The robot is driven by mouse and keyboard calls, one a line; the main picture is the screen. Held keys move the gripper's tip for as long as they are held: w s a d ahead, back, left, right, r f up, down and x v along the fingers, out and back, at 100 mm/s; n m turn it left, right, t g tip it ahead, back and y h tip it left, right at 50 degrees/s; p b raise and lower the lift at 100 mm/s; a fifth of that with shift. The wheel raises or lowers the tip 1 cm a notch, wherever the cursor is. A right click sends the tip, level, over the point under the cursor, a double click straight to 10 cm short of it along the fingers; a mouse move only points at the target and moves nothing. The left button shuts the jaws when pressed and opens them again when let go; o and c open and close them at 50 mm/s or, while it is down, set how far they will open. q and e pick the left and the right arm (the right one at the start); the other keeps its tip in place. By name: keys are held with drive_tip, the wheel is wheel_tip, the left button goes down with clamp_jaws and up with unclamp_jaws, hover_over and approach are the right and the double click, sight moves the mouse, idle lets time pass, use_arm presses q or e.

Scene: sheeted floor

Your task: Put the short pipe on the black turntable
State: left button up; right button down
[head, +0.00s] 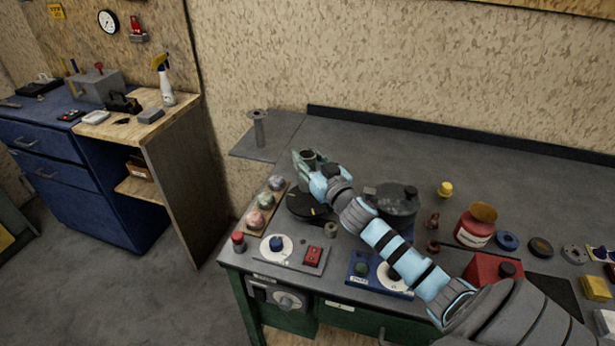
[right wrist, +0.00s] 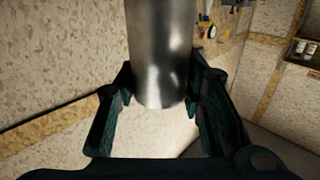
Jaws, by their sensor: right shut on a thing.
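The short pipe is a shiny grey metal cylinder (right wrist: 162,55), upright between the fingers of my right gripper in the right wrist view. In the head view the pipe's top (head: 308,155) shows between the jaws of my right gripper (head: 305,160). The gripper is shut on the pipe. The black turntable (head: 298,205) is a dark disc on the bench, just below the gripper in the picture and partly hidden by my right arm. The pipe's height above the bench is hard to tell. My left gripper is not in view.
A board with several round stones (head: 265,201) lies left of the turntable. A switch panel (head: 297,253) is in front. A dark round container (head: 392,199) stands to the right, partly behind my arm.

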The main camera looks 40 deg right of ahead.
drive_tip(key=f, duration=0.1)
drive_tip(key=f+b, duration=0.1)
drive_tip(key=f, duration=0.1)
drive_tip(key=shift+s+f+b, duration=0.25)
drive_tip(key=shift+s+b, duration=0.05)
drive_tip(key=shift+s, duration=0.05)
drive_tip(key=shift+s+f, duration=0.1)
drive_tip(key=c, duration=1.5)
unclamp_jaws()
drive_tip(key=o, duration=0.4)
drive_tip(key=shift+w+a, duration=0.1)
drive_tip(key=shift+w, duration=0.1)
drive_tip(key=shift+o, duration=0.2)
drive_tip(key=shift+s, duration=0.15)
